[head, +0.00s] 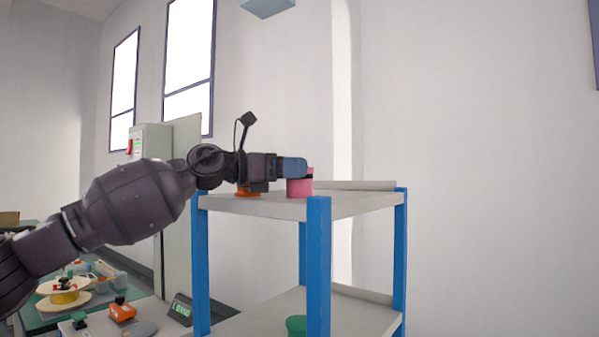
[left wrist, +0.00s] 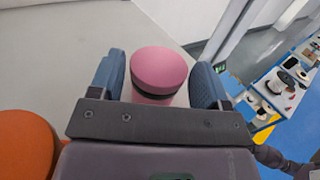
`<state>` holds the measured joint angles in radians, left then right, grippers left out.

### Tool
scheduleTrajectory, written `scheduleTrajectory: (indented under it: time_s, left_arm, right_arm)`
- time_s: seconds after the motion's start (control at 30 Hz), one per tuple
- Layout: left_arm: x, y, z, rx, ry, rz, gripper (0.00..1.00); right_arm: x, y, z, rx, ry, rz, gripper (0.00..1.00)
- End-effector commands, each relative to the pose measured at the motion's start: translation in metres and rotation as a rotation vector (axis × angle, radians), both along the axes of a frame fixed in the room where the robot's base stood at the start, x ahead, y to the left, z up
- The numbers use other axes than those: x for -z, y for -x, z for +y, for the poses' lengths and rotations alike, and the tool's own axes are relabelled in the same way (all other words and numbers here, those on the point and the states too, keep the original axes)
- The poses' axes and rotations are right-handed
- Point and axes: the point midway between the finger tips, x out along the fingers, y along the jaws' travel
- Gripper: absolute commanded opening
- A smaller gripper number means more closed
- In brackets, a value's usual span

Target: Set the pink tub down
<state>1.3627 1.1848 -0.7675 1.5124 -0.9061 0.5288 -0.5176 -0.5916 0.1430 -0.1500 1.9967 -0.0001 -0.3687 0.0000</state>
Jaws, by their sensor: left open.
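The pink tub (head: 299,187) stands upright on the top shelf of the blue-posted rack (head: 350,204), near its front edge. In the left wrist view the pink tub (left wrist: 159,70) has a round pink top and a dark band below it. My left gripper (head: 305,170) is open, with its blue fingers (left wrist: 155,85) on either side of the tub. A gap shows between the tub and each finger. Part of the tub's lower side is hidden by the gripper body. My right gripper is in neither view.
An orange tub (left wrist: 25,145) stands on the same shelf to the left of the pink one. A green tub (head: 296,325) is on the lower shelf. A workbench with a spool (head: 64,292) and an orange device (head: 122,312) is at lower left. The shelf's right part looks clear.

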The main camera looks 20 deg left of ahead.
Motion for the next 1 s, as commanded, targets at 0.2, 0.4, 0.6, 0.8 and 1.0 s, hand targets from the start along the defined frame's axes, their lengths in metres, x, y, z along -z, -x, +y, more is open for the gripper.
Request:
scheduleTrajectory:
  time_s: [0.2, 0.4, 0.6, 0.8, 1.0]
  left_arm:
    - [0.004, 0.025, 0.037, -0.004, 0.0, 0.001, 0.7]
    - [0.003, 0.045, 0.063, -0.002, 0.0, 0.003, 0.7]
    - [0.001, 0.056, 0.077, -0.001, 0.0, 0.001, 0.7]
    - [0.0, 0.059, 0.08, 0.0, 0.0, 0.0, 0.7]
    - [0.0, 0.058, 0.08, 0.0, 0.0, 0.0, 0.7]
  right_arm:
    - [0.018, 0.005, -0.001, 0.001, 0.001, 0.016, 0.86]
    - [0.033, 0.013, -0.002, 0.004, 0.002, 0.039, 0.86]
    - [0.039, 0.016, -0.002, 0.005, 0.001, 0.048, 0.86]
    - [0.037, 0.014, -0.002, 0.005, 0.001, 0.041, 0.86]
    - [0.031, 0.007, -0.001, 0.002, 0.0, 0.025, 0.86]
